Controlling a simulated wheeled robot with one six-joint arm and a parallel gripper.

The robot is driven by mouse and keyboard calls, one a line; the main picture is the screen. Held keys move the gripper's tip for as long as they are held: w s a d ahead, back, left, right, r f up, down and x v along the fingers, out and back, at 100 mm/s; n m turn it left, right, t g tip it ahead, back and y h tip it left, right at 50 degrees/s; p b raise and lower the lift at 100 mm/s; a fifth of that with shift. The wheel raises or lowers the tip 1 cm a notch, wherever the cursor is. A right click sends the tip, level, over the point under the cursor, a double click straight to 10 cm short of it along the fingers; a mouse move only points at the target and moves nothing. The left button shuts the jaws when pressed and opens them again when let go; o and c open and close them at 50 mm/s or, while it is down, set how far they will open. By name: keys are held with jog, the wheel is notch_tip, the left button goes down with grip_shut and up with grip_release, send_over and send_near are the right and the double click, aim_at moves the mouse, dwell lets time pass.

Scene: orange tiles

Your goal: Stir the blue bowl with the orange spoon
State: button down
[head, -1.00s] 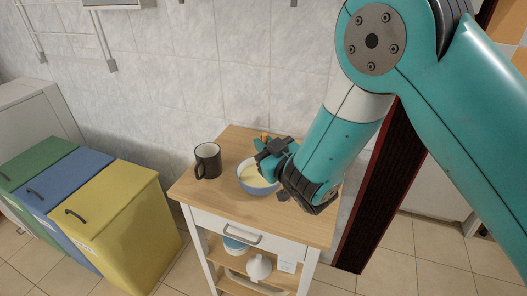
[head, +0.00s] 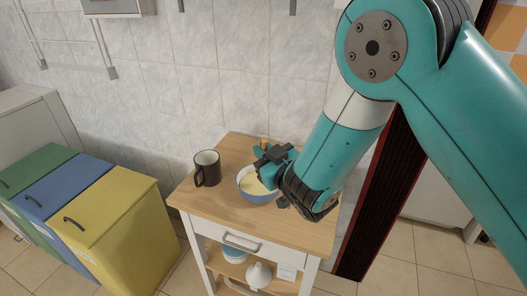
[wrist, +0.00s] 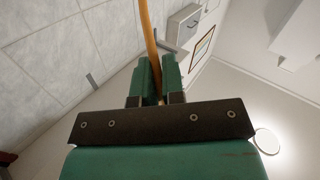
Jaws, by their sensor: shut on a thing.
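The blue bowl (head: 259,197) stands on the wooden top of a small cart. It holds a pale yellow content. My gripper (head: 268,158) is over the far right side of the bowl and hides part of its rim. In the wrist view my gripper (wrist: 157,85) is shut on the orange spoon (wrist: 149,35), whose long handle rises between the fingers. In the head view only a small orange bit of the spoon (head: 264,143) shows above the gripper. The spoon's other end is hidden, so I cannot tell whether it touches the bowl's content.
A dark mug (head: 207,169) stands left of the bowl on the cart top (head: 215,205). The front of the top is clear. Green, blue and yellow bins (head: 118,225) stand at the left. A tiled wall (head: 240,90) is behind. White items (head: 258,274) sit on the lower shelf.

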jog(key=shift+r+p, duration=2.4)
jog(key=shift+r, duration=0.1)
